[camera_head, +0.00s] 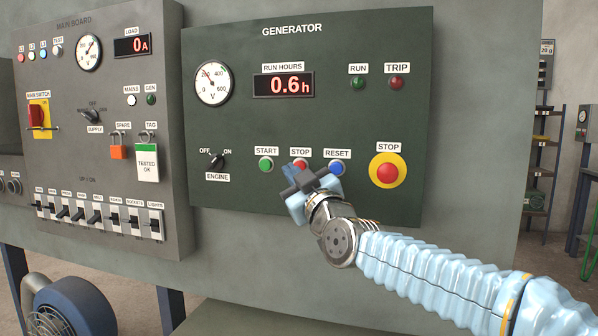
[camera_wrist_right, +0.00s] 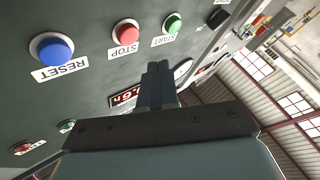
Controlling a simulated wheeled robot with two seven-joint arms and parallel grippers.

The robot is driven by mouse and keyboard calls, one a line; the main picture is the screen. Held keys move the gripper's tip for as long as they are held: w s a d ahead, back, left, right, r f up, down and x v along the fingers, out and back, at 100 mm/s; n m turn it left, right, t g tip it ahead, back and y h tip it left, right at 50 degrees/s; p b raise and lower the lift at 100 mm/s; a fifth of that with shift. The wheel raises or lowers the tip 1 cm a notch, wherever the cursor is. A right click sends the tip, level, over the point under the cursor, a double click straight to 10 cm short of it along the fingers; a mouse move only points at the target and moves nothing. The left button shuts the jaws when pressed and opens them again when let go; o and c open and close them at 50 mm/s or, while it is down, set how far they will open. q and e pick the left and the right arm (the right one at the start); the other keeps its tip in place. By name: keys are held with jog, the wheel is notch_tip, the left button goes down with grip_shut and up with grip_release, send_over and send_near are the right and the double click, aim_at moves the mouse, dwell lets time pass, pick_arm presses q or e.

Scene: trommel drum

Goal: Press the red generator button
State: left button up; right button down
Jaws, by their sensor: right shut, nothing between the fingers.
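The dark green generator panel (camera_head: 300,120) carries a row of buttons. The small red STOP button (camera_head: 300,163) is partly hidden behind my right gripper (camera_head: 290,174) in the head view. In the wrist view the red STOP button (camera_wrist_right: 125,32) shows whole, with no finger on it. My right gripper's fingers (camera_wrist_right: 158,70) are shut and empty, and the tips lie below and right of that button there. A larger red STOP mushroom button (camera_head: 387,172) sits on a yellow round plate to the right. My left gripper is not in view.
The green START button (camera_head: 265,164) is left of the gripper and the blue RESET button (camera_head: 336,167) is right of it. The engine switch (camera_head: 217,160) is farther left. The main board (camera_head: 95,130) with levers stands out at the left.

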jog(key=shift+s+a, duration=0.2)
jog(key=shift+s, duration=0.35)
jog(key=shift+s+a, duration=0.15)
jog(key=shift+s, duration=0.35)
